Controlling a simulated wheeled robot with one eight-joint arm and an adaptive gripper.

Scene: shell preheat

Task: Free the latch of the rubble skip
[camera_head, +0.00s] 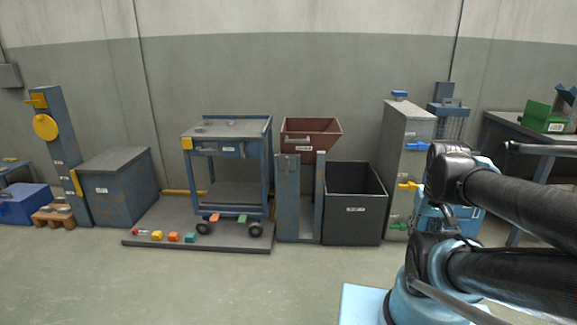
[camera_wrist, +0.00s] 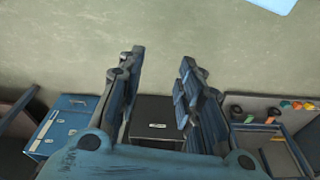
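A rust-brown, flared hopper (camera_head: 311,127), which looks like the rubble skip, sits upright on a blue-grey stand (camera_head: 288,200) in the head view. It has a white label, too small to read. A small pale piece (camera_head: 299,148) shows near its front lower edge; I cannot tell whether this is the latch. My gripper (camera_wrist: 157,75) shows in the wrist view with its two blue fingers spread apart and nothing between them. It is above the floor, apart from the skip. The gripper cannot be made out in the head view.
A dark open bin (camera_head: 355,220) stands right of the stand; it also shows in the wrist view (camera_wrist: 154,108). A blue cart (camera_head: 229,150) stands left on a low grey platform (camera_head: 160,215). A grey cabinet (camera_head: 398,150) is farther right. The floor in front is clear.

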